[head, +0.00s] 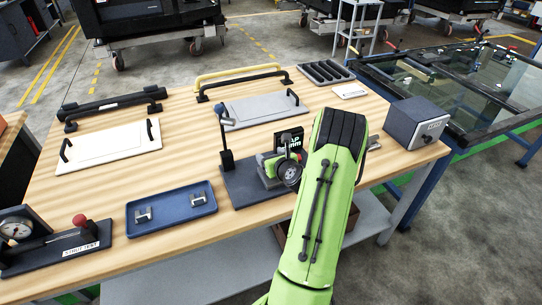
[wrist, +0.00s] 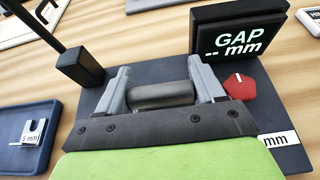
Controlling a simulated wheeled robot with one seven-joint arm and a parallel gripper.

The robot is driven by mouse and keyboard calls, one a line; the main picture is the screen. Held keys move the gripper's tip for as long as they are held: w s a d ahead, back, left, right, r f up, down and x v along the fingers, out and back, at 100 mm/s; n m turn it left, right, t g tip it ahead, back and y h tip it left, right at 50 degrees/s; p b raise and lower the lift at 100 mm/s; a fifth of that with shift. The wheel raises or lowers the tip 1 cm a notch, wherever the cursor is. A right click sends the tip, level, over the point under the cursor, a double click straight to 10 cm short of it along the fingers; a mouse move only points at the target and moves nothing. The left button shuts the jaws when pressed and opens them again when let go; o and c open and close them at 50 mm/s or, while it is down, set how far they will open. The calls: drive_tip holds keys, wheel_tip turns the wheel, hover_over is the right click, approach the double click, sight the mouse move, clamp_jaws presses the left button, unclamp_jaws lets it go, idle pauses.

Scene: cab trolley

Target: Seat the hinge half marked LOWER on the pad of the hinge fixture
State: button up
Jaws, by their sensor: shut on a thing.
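My gripper (wrist: 160,82) is shut on a dark grey rounded part (wrist: 162,95), which looks like a hinge half. No LOWER mark shows on it. The hinge fixture, a dark base plate (wrist: 285,130), lies beneath, with a black post (wrist: 80,65), a black GAP display (wrist: 237,38) reading "-- mm" and a red knob (wrist: 240,85). In the head view my gripper (head: 278,163) is over the fixture's plate (head: 240,190), partly hidden by my arm. The pad is hidden, and I cannot tell whether the part touches it.
A blue tray (head: 172,227) with two small metal pieces lies left of the fixture; one reads "5 mm" (wrist: 32,133). A dial gauge stand (head: 45,250) is at front left. Panels with handles (head: 110,147), a black slotted tray (head: 323,72) and a grey box (head: 416,122) surround the fixture.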

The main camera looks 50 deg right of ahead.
drive_tip(key=shift+f, duration=0.45)
idle(0.7)
drive_tip(key=o, duration=1.4)
drive_tip(key=shift+c, duration=0.2)
drive_tip(key=b+v, duration=0.7)
drive_tip(key=v, duration=0.8)
drive_tip(key=shift+s, duration=0.4)
drive_tip(key=shift+a, duration=0.15)
